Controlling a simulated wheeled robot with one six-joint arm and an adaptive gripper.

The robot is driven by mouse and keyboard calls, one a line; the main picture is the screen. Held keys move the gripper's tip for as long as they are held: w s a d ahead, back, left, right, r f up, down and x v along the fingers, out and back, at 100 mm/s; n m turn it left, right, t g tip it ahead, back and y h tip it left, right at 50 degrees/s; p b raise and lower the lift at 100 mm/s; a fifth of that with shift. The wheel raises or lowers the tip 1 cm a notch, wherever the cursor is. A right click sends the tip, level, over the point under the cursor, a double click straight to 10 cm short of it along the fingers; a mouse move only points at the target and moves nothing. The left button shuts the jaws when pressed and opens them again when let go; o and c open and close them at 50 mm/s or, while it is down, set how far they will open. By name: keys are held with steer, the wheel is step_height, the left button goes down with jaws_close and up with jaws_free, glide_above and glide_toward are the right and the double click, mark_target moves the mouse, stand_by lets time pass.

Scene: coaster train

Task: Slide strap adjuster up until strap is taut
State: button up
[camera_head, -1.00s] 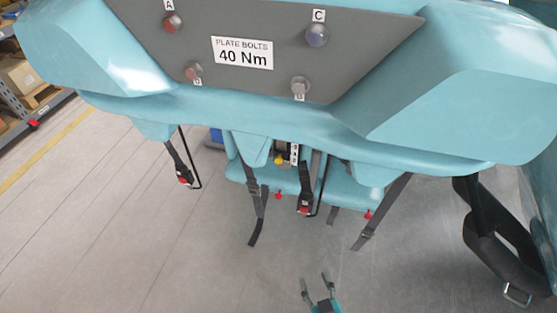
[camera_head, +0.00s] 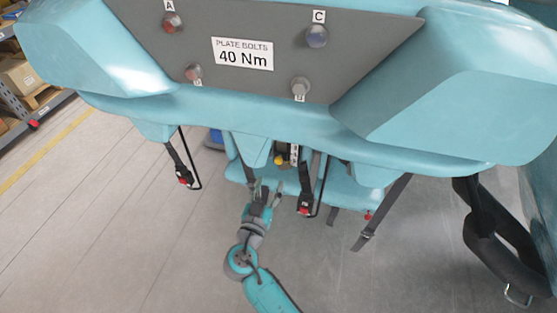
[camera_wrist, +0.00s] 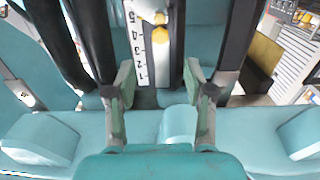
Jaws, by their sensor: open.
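My gripper (camera_head: 265,188) is open, raised under the teal car beside a dark hanging strap (camera_head: 252,163); the arm hides most of this strap's lower part. Another dark strap (camera_head: 392,207) with an adjuster (camera_head: 366,233) hangs slanting to the right. Dark strap-like bands (camera_wrist: 92,40) run beside the left finger, and another dark band (camera_wrist: 240,35) is above the right finger. I cannot tell whether a finger touches a strap, and no adjuster is clear between the fingers.
Buckles with red buttons (camera_head: 184,180) (camera_head: 304,208) hang on either side of my gripper, with thin black bars beside them. The teal car body (camera_head: 300,130) overhangs from above. A thick black harness (camera_head: 490,245) hangs at right. The floor at left is clear.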

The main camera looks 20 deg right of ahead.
mark_target(278, 162)
steer(key=x, duration=1)
steer(key=shift+w+d, duration=0.15)
steer(key=shift+w, duration=0.15)
